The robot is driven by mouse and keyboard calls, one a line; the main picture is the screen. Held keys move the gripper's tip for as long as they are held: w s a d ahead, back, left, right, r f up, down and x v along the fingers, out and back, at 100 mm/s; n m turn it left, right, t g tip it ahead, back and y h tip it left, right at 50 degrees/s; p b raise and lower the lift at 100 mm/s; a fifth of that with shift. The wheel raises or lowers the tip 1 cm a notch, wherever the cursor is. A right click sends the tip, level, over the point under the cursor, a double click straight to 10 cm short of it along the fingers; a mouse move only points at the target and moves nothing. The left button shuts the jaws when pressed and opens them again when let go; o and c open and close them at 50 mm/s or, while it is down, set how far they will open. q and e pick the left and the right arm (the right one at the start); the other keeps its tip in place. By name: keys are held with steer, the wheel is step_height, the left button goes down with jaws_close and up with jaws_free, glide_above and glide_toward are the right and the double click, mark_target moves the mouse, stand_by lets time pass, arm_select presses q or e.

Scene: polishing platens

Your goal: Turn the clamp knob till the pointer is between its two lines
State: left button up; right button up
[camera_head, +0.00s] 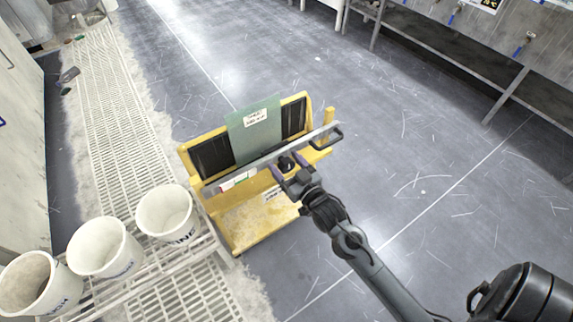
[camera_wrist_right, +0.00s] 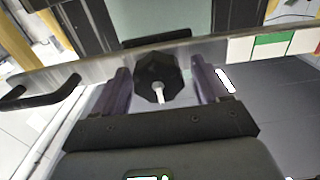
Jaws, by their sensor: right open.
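The black clamp knob (camera_wrist_right: 157,77) sits on a grey metal bar (camera_wrist_right: 100,67) across the front of a yellow stand. A short white mark, perhaps the pointer (camera_wrist_right: 160,96), points toward my gripper in the right wrist view. I cannot make out the two lines. My right gripper (camera_wrist_right: 161,80) is open, with one purple finger on each side of the knob; I see gaps, and contact is not clear. In the head view the right gripper (camera_head: 284,174) is at the bar, and the knob (camera_head: 287,163) shows between its fingers. My left gripper is not in view.
The yellow stand (camera_head: 250,228) holds a green labelled panel (camera_head: 243,139) between dark pads. White buckets (camera_head: 165,212) stand at left on grating. The floor at right is clear.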

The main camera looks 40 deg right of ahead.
steer(key=shift+s, duration=0.1)
steer(key=c, duration=1)
steer(key=shift+r+m+p, duration=0.15)
steer(key=shift+m+p, duration=0.15)
steer(key=shift+p, duration=0.4)
steer(key=m+p, duration=0.5)
steer(key=p, duration=0.3)
steer(key=shift+d+m, duration=0.15)
steer(key=shift+m, duration=0.25)
steer(key=m+p, duration=0.2)
steer(key=shift+p, duration=0.35)
steer(key=shift+f+m+p, duration=0.2)
steer(key=shift+m+p, duration=0.1)
steer(key=shift+m, duration=0.2)
